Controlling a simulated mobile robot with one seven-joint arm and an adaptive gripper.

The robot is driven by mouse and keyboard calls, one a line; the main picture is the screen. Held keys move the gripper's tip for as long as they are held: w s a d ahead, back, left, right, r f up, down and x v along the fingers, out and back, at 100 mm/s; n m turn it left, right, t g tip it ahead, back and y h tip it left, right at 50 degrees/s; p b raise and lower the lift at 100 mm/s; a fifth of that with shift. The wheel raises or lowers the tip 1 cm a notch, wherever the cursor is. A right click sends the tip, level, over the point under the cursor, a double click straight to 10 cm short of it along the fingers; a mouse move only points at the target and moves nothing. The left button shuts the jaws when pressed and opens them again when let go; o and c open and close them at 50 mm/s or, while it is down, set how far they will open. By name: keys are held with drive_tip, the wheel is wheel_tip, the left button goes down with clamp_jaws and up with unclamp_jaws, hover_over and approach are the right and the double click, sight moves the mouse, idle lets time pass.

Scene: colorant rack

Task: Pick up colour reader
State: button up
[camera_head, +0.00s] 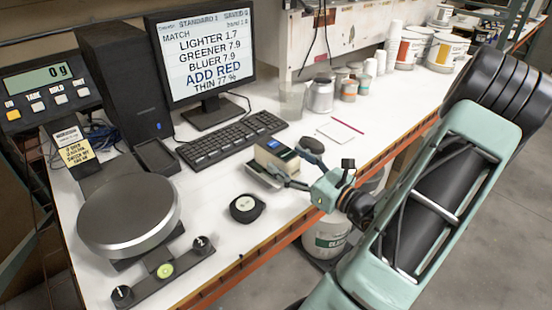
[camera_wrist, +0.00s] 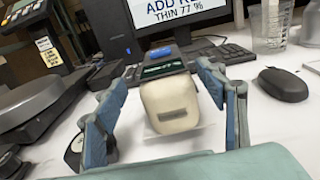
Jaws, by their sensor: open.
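My gripper (camera_head: 293,164) is at the reader's near right side. In the wrist view my gripper (camera_wrist: 164,110) is open, one blue-padded finger on each side of the reader, with visible gaps. The reader's underside is hidden in the wrist view.
A black round puck (camera_head: 246,208) lies left of my gripper. The scale (camera_head: 130,213) stands further left. The keyboard (camera_head: 231,140) and monitor (camera_head: 200,55) are behind the reader. A mouse (camera_head: 311,144) lies just behind my gripper. Cans (camera_head: 320,95) stand further back.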

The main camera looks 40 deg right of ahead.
sight(277, 151)
drive_tip(key=w, duration=0.5)
drive_tip(key=shift+w+p, duration=0.2)
drive_tip(key=shift+p, duration=0.15)
drive_tip(key=shift+r, duration=0.1)
clamp_jaws()
